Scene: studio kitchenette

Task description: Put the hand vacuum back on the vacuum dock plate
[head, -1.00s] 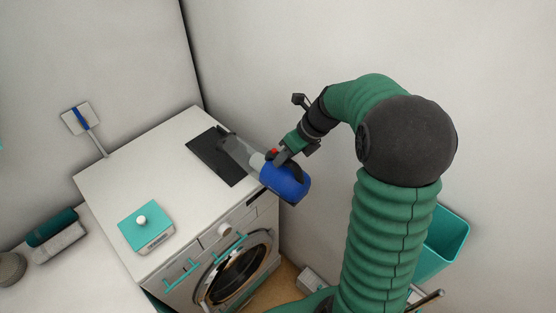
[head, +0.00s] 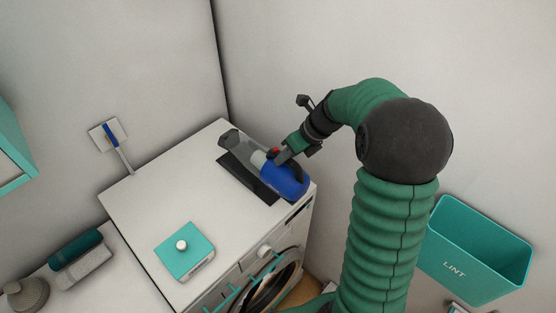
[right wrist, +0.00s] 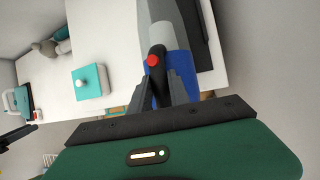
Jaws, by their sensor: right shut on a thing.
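The hand vacuum (head: 284,179) has a blue body, a grey clear nozzle and a red button. My right gripper (head: 284,154) is shut on its dark handle; the vacuum also shows in the right wrist view (right wrist: 176,36) between the fingers of the right gripper (right wrist: 164,85). The vacuum dock plate (head: 235,177) is a flat dark rectangle on top of the white washer. In the head view the vacuum overlaps the plate's far and right part, nozzle toward the back left. I cannot tell whether it touches the plate.
A teal box with a white knob (head: 185,254) sits on the white washer top (head: 150,200), left of the plate. A teal lint bin (head: 478,250) is at the right. A blue and white wall fixture (head: 112,139) is behind. A teal roll (head: 76,249) lies at the left.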

